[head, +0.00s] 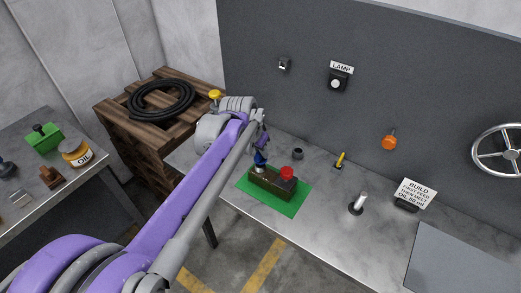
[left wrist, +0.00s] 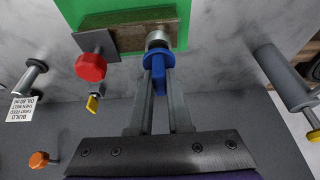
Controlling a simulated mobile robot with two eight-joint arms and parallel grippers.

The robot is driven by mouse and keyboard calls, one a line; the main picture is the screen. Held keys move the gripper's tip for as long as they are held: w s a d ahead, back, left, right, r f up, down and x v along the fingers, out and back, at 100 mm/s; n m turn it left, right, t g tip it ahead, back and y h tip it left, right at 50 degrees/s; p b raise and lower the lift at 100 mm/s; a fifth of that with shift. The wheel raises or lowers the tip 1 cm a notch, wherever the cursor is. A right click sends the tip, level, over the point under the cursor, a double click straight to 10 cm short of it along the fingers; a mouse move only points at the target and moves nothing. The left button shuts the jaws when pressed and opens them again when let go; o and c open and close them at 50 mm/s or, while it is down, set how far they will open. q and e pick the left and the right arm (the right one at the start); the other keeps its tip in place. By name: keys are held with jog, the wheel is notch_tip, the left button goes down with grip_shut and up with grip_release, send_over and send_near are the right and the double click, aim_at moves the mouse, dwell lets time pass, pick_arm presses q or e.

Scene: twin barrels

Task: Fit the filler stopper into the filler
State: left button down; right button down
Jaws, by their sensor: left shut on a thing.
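The blue filler stopper (head: 260,158) is between the fingers of my left gripper (head: 262,145), which is shut on it. In the left wrist view, the stopper (left wrist: 158,66) is held at the fingertips of the gripper (left wrist: 155,85). The filler (left wrist: 157,39) is a short metal neck at one end of a brown box (head: 268,186) on a green mat (head: 286,208). The stopper's far end meets the filler mouth in the picture; I cannot tell how deep it sits. My right gripper is not in view.
A red knob (head: 287,172) stands on the box beside the filler. A yellow-handled part (head: 340,159), a metal post (head: 357,203) and a sign (head: 415,193) stand to the right on the bench. A wooden crate stack (head: 125,125) with a black hose (head: 161,99) is behind my arm.

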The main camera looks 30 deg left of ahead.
pick_arm(q)
jog(key=shift+f+b, duration=0.45)
jog(key=shift+f, duration=0.45)
jog(key=c, duration=0.8)
grip_release()
jog(key=shift+o, duration=0.2)
jog(key=v, duration=1)
jog(key=shift+r+p, duration=0.4)
jog(key=shift+s, duration=0.1)
jog(key=s+d+f, duration=0.5)
jog(key=s+f, duration=0.2)
jog(key=s, duration=0.1)
jog(key=s+d+f, duration=0.5)
jog(key=s+f, duration=0.3)
jog(key=s, duration=0.1)
jog(key=shift+d+n+t+p, duration=0.3)
jog(key=shift+n+t+p, duration=0.1)
jog(key=shift+p, duration=0.05)
